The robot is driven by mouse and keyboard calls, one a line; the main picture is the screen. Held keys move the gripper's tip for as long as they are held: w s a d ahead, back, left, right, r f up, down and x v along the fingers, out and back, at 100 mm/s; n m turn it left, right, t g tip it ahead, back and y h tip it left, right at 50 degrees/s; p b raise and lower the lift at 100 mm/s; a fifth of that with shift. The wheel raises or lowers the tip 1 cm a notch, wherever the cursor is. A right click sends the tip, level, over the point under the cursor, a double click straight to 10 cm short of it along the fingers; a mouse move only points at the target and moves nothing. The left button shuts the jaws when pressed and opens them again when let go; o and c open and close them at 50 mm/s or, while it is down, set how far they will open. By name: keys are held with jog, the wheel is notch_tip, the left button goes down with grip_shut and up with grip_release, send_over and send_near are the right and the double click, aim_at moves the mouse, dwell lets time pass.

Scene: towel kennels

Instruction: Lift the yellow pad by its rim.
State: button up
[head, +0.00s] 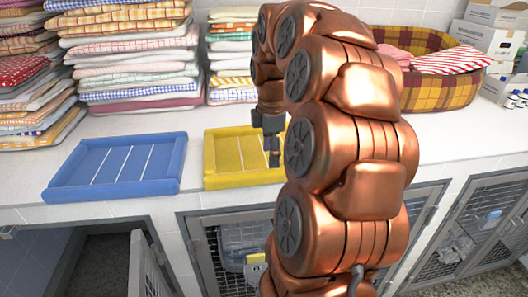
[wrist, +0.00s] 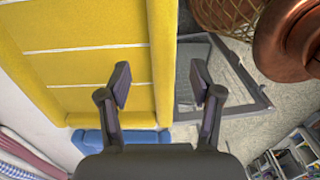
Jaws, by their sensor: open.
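The yellow pad (head: 228,158) lies flat on the white counter in the head view, with a raised rim and thin white lines across it. It fills the upper left of the wrist view (wrist: 85,68), its rim running upright near the picture's middle. My gripper (head: 272,150) is over the pad's right part in the head view. In the wrist view my gripper (wrist: 160,84) is open, with one finger over the pad's inside and the other past the rim. The rim shows between the fingers. I cannot tell the height gap. My arm hides the pad's right end.
A blue pad (head: 122,166) lies left of the yellow one. Tall stacks of folded towels (head: 130,50) stand behind. A plaid pet bed (head: 441,72) and white boxes (head: 490,38) are at the back right. Mesh kennel doors (head: 425,232) are below the counter's front edge.

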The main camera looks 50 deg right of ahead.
aim_at(272, 170)
jog(key=shift+f, duration=0.8)
jog(key=shift+s+a+f+p, duration=0.1)
jog(key=shift+s+f+p, duration=0.05)
jog(key=shift+f+p, duration=0.45)
jog(key=shift+s+f+p, duration=0.15)
jog(key=shift+f+p, duration=0.2)
jog(key=shift+f, duration=0.35)
jog(key=shift+f+p, duration=0.3)
jog(key=shift+f, duration=1)
jog(key=shift+c, duration=0.2)
grip_shut()
